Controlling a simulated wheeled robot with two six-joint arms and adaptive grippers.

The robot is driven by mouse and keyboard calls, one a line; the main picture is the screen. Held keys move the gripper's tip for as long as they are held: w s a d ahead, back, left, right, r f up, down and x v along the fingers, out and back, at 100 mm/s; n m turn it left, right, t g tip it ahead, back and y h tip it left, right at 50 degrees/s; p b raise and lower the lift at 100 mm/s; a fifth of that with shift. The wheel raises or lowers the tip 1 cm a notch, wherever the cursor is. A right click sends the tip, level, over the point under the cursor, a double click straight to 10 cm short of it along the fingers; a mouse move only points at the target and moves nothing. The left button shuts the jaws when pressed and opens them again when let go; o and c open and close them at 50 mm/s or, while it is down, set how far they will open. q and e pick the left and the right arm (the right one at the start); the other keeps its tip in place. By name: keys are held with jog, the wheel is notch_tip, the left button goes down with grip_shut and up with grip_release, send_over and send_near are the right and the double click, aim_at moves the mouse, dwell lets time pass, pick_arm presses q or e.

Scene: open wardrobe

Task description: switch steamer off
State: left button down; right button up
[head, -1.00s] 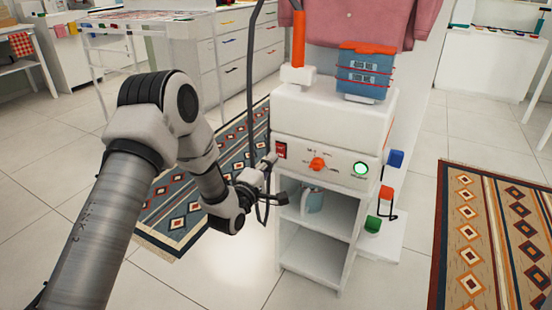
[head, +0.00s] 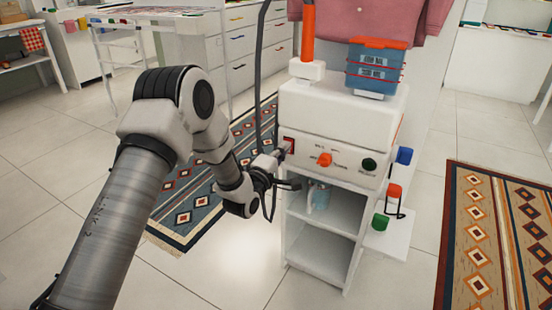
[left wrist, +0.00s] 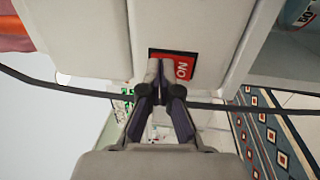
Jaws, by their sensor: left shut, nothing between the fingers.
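The steamer (head: 340,108) is a white unit on a small white shelf stand. Its front panel has a red switch (head: 289,145) at the left, an orange knob (head: 325,160) in the middle and a dark green lamp (head: 369,164), unlit, at the right. My left gripper (head: 281,155) is shut and empty, with its tips at the switch and partly over it. In the left wrist view, the gripper's tips (left wrist: 162,72) overlap the lower edge of the switch (left wrist: 184,66), whose lettering reads upside down. I cannot tell whether they still touch it. My right gripper is out of view.
A blue container with an orange lid (head: 376,68) and an orange-handled upright (head: 307,38) stand on the steamer. A dark hose (head: 259,80) hangs at its left. Open floor lies in front.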

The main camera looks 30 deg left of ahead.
pick_arm(q)
jog(key=s+f, duration=0.1)
jog(key=s, duration=1)
jog(key=shift+s+a+f, duration=0.2)
jog(key=s+d+f+m+g+h, duration=0.1)
jog(key=s+d+f+m+g, duration=0.4)
jog(key=f, duration=0.6)
jog(key=s+d+f+g, duration=0.35)
jog(key=s+f, duration=0.35)
jog(key=f, duration=0.5)
jog(key=s+a+f+m+g+y, duration=0.1)
jog(key=s+f+m+g, duration=0.35)
jog(key=s, duration=0.65)
jog(key=s+f+m+g+y, duration=0.1)
jog(key=s+f+m+g, duration=0.4)
jog(key=s, duration=0.5)
notch_tip(320, 180, up, 33)
jog(key=m+g+p, duration=0.1)
jog(key=m+p, duration=0.1)
jog(key=p, duration=3)
jog(key=shift+s+a+m, duration=0.2)
jog(key=shift+s+m, duration=0.15)
jog(key=shift+s, duration=0.05)
